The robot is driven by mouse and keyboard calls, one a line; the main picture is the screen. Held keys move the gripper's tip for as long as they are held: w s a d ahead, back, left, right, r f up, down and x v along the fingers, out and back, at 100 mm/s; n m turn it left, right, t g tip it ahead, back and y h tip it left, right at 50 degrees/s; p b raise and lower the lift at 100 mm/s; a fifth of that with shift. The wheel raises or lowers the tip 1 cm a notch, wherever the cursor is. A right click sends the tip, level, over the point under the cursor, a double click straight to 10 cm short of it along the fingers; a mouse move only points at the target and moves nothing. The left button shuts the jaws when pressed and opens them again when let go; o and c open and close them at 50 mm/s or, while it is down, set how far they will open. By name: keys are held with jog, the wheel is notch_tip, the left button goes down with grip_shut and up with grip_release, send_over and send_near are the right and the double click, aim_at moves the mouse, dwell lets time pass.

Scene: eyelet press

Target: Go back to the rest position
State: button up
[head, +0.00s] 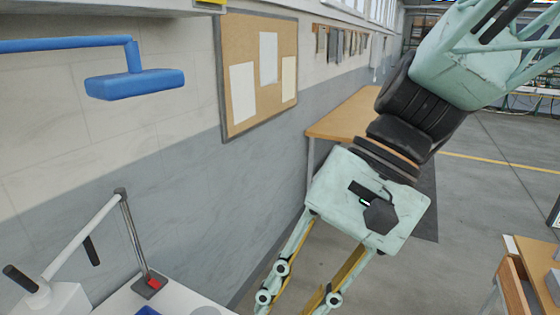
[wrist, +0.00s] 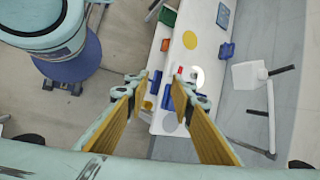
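My gripper (wrist: 163,86) is open, its two fingers spread apart, with nothing visible between them. In the wrist view it hangs high over the white bench (wrist: 191,18). In the head view my gripper (head: 308,285) points down at the lower middle, and its fingertips are cut off by the bottom edge. No contact with the bench shows in either view.
A white lever device (head: 75,255) stands at lower left, by the wall. The bench carries a yellow disc (wrist: 190,39), a blue block (wrist: 226,50) and several small parts. A blue lamp (head: 135,84) juts from the left. A wooden table (head: 345,115) stands behind my arm.

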jog(key=s+d+r+n+t+h, duration=0.1)
jog(key=d+t+h, duration=0.2)
jog(key=d, duration=0.7)
jog(key=s+d+r+n+t+h+b, duration=0.1)
jog(key=s+d+r+n+t+h, duration=0.1)
jog(key=d, duration=0.8)
jog(key=shift+d+t+h, duration=0.3)
jog(key=shift+t+h, duration=0.1)
jog(key=shift+t, duration=0.5)
